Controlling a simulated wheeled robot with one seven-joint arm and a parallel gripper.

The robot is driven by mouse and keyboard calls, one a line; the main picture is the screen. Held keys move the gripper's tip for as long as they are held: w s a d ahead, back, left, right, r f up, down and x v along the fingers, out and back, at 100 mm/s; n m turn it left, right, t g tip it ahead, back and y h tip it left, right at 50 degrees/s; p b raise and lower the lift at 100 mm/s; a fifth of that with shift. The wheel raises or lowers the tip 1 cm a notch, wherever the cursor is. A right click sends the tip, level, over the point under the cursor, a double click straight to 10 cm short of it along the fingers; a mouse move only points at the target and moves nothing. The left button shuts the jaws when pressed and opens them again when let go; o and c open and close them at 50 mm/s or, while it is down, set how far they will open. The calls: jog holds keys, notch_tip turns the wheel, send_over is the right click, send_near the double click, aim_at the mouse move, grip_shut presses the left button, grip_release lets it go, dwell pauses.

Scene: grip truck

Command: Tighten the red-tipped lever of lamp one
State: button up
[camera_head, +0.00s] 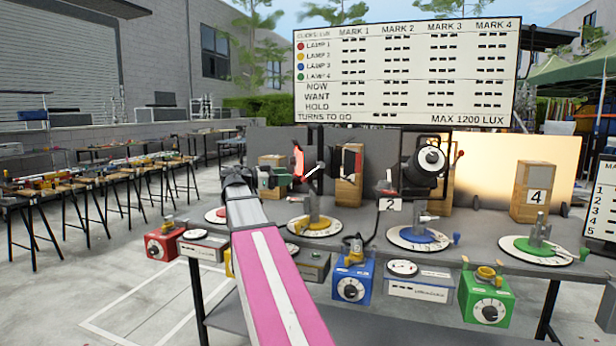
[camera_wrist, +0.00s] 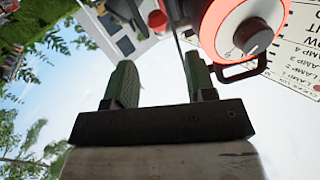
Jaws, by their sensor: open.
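My gripper (camera_head: 276,176) is at the end of my pink arm, just left of lamp one (camera_head: 299,161), whose red rim shows. In the wrist view the two green fingers of my gripper (camera_wrist: 160,58) stand apart with nothing between them. A round red tip (camera_wrist: 157,20) shows beyond the fingertips, roughly in line with the gap and apart from them. Lamp one (camera_wrist: 238,28), with its red ring and dark knob, is to the right, beyond the right finger. Most of the lever is hidden in the head view.
Another lamp (camera_head: 424,160) with a black body stands to the right on the grey bench (camera_head: 463,222). Round dials and red, blue and green boxes line the bench front. A large scoreboard (camera_head: 405,75) stands behind. Tables with tools are at the left.

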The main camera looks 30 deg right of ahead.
aim_at(310, 175)
jog(key=x, duration=0.9)
jog(key=shift+d, duration=0.3)
grip_shut()
